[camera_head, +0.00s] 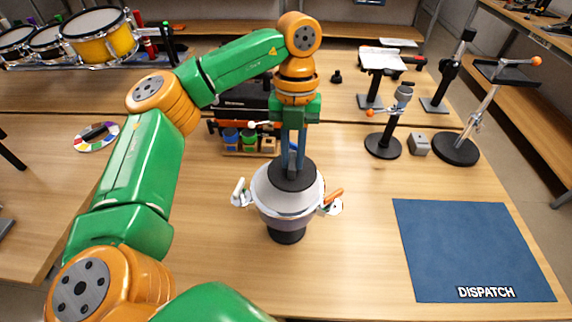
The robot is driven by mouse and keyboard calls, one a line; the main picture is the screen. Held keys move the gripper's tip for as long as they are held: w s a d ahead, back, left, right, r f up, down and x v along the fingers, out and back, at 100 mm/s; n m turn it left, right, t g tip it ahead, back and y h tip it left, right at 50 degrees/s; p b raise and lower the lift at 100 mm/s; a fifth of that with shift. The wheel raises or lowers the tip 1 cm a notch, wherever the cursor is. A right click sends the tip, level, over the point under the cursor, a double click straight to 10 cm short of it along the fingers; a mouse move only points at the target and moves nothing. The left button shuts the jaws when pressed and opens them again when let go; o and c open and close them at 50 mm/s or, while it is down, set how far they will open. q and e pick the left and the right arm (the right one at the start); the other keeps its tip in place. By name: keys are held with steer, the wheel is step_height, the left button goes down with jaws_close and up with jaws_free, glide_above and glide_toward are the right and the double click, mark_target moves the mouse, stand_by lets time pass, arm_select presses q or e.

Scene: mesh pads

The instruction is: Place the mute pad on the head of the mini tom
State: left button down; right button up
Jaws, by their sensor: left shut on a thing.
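The mini tom (284,213) is a pale grey drum with a white head, on a dark stand in the middle of the wooden table. The mute pad (291,175) is a dark round disc over the drum head, with the head's pale rim showing around it. My left gripper (292,164) points straight down and is shut on the middle of the pad. I cannot tell whether the pad touches the head or hovers just above it. My right gripper is not in view.
A blue mat (474,250) marked DISPATCH lies at the right front. Several black stands (383,145) stand at the back right. A small rack with coloured cups (249,139) is behind the drum. Yellow drums (100,47) are at the far left. The table is clear between drum and mat.

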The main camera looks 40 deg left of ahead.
arm_select(q)
steer(key=f, duration=0.1)
steer(key=a+f, duration=0.1)
steer(key=f, duration=0.1)
steer(key=f+p, duration=0.1)
steer(key=f, duration=0.1)
steer(key=shift+w+a, duration=0.1)
steer(key=shift+a, duration=0.15)
steer(key=shift+f, duration=0.3)
steer(key=c, duration=0.8)
jaws_free()
steer(key=shift+r, duration=0.1)
steer(key=shift+r, duration=0.1)
steer(key=r, duration=0.4)
steer(key=w+r+b, duration=0.1)
steer(key=r, duration=0.1)
steer(key=shift+a+r, duration=0.2)
steer(key=shift+r, duration=0.15)
steer(key=r, duration=0.1)
steer(key=r+p, duration=0.1)
steer(key=r, duration=0.1)
steer(key=r+p, duration=0.1)
steer(key=r, duration=0.1)
steer(key=shift+w+a+r, duration=0.1)
steer(key=shift+w+a, duration=0.1)
steer(key=shift+w, duration=0.1)
